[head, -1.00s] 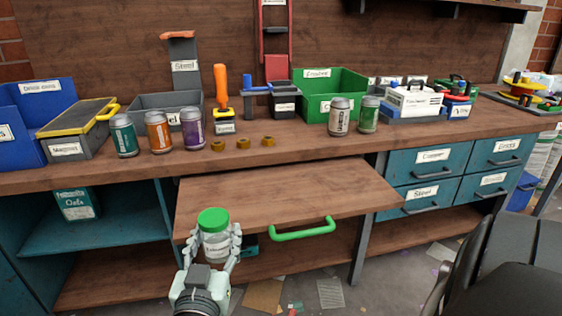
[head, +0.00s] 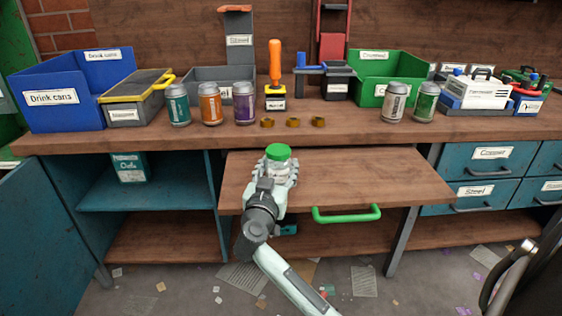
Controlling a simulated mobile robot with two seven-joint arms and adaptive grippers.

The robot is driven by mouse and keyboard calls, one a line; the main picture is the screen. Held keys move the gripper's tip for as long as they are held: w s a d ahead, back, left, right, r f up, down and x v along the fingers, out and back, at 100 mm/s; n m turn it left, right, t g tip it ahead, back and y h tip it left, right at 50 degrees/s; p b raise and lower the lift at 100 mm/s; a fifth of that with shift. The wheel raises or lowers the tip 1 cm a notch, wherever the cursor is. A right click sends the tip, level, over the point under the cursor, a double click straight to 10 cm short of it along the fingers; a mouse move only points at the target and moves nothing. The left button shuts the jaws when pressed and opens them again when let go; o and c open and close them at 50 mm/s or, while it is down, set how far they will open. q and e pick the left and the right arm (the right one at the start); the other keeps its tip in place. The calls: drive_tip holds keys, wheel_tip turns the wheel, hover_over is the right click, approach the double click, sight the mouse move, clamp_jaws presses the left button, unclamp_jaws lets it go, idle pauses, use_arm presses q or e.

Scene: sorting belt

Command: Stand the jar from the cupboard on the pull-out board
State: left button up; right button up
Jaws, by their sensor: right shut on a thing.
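The clear jar with a green lid (head: 278,153) is upright in my right gripper (head: 279,173), whose fingers are closed around its body and hide much of it. The wooden pull-out board (head: 360,178) is extended below the bench top, with a green handle (head: 346,214) on its front. The jar appears over the left part of the board; I cannot tell whether its base touches the wood. The cupboard (head: 140,190) at the left is open, with a teal carton (head: 130,167) on its shelf. My left gripper is not in view.
Cans, including an orange one (head: 210,104), and several brass nuts (head: 293,122) stand on the bench above the board. A blue bin (head: 70,95) and a green bin (head: 365,90) are behind. The board's middle and right are clear. A dark chair is at lower right.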

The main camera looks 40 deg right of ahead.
drive_tip(key=x, duration=0.2)
drive_tip(key=shift+w+d+r, duration=0.1)
drive_tip(key=shift+w+d, duration=0.15)
drive_tip(key=shift+d, duration=0.05)
drive_tip(key=shift+w+d+f, duration=0.1)
drive_tip(key=shift+f, duration=0.15)
drive_tip(key=shift+r, duration=0.1)
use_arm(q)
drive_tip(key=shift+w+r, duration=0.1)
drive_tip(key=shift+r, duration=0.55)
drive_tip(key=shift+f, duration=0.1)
use_arm(e)
drive_tip(key=o, duration=1.3)
drive_tip(key=shift+c, duration=0.2)
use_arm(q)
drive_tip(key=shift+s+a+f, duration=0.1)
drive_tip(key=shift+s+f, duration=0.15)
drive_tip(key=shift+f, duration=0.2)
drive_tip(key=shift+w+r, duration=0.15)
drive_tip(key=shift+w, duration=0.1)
